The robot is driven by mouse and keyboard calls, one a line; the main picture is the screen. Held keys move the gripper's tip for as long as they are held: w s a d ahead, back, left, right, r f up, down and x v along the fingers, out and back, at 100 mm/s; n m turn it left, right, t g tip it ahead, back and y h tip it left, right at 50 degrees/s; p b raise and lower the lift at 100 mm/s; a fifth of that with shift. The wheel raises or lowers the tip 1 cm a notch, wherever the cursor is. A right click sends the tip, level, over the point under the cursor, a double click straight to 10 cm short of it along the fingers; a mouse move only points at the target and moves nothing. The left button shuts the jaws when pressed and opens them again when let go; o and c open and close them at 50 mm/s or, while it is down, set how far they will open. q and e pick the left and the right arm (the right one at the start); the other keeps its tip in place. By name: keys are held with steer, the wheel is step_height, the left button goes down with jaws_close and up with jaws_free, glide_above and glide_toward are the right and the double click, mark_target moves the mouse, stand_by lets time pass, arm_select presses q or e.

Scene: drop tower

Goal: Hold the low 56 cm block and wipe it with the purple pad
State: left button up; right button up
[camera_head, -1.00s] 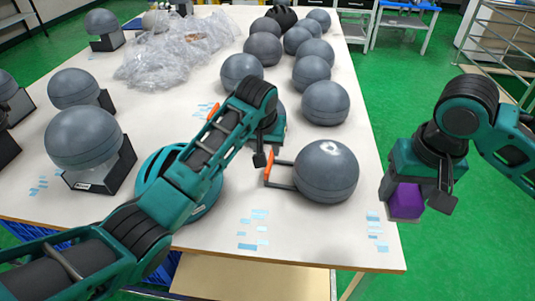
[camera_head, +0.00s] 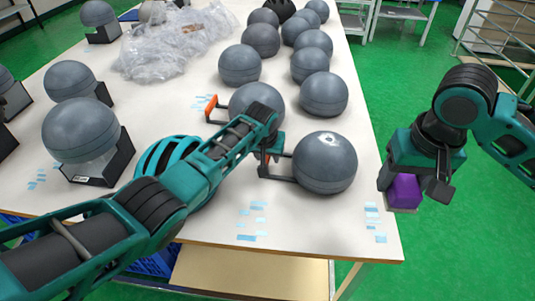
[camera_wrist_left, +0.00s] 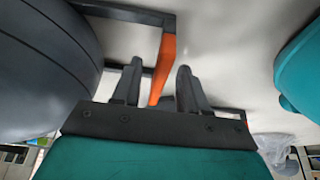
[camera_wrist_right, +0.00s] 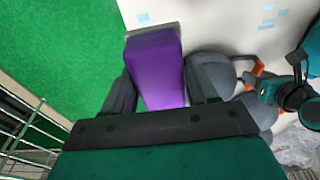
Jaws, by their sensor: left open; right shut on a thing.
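A dark grey round block (camera_head: 324,162) with a black bracket handle stands near the table's front right; I read no size label on it. Its orange grip bar (camera_wrist_left: 163,62) shows in the left wrist view between the fingers of my left gripper (camera_wrist_left: 157,80), which is open. In the head view my left gripper (camera_head: 267,160) is at the handle, left of the block, and hides most of the bar. My right gripper (camera_head: 418,188) is shut on the purple pad (camera_head: 405,191), off the table's right edge. The pad also shows in the right wrist view (camera_wrist_right: 157,70).
Another grey block (camera_head: 257,101) with an orange handle stands just behind. Several more grey blocks line the table (camera_head: 200,262) behind it. A teal helmet (camera_head: 165,155) lies under my left arm. Clear plastic wrap (camera_head: 165,58) lies at the back. The front right corner holds only blue tape marks.

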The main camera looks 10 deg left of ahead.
arm_select(q)
jaws_close()
stand_by(0.5)
stand_by(1.0)
